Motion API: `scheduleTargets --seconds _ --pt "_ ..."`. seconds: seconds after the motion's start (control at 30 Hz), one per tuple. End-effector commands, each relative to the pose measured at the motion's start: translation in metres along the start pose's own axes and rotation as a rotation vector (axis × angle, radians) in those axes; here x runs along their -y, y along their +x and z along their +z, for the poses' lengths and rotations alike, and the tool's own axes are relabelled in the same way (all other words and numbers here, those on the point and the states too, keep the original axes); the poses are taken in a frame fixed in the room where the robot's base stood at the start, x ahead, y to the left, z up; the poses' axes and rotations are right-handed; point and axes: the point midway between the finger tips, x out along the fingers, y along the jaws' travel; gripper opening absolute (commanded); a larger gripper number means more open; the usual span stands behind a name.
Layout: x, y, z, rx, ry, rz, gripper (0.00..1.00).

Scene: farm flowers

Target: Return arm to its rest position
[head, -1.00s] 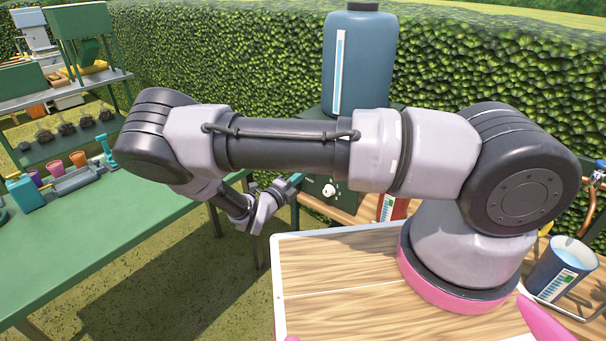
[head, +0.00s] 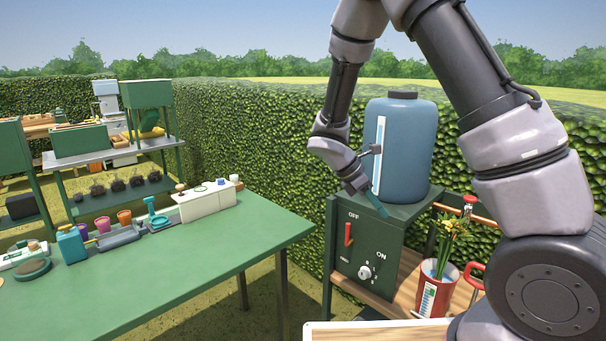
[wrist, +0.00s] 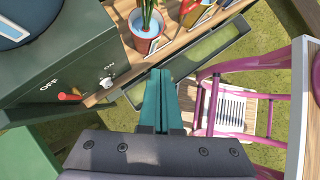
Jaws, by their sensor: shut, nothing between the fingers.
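My arm is raised on the right side of the head view, with its forearm bent down. My gripper (head: 378,206) hangs in front of the blue tank (head: 408,150), near the top of the green control box (head: 372,262). In the wrist view, the teal fingers of my gripper (wrist: 160,74) are together with nothing between them. I cannot tell from the head view whether the fingertips touch the box or tank.
A red bucket with water and yellow flowers (head: 437,290) stands on the wooden shelf right of the box. The box has a red lever (head: 348,234) and a white knob (head: 364,272). A green table (head: 180,262) with pots and tools is at left. Pink bars (wrist: 205,105) show in the wrist view.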

Motion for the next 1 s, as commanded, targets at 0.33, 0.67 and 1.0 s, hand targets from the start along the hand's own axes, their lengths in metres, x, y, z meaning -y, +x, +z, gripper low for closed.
scheduleTargets --seconds 0.33,0.67,1.0 --pt "0.052 -0.069 0.085 -0.439 0.768 -0.093 0.00" --pt "0.116 -0.131 0.150 -0.816 1.441 -0.211 0.00" --pt "0.175 -0.175 0.184 -1.141 1.945 -0.323 0.00"
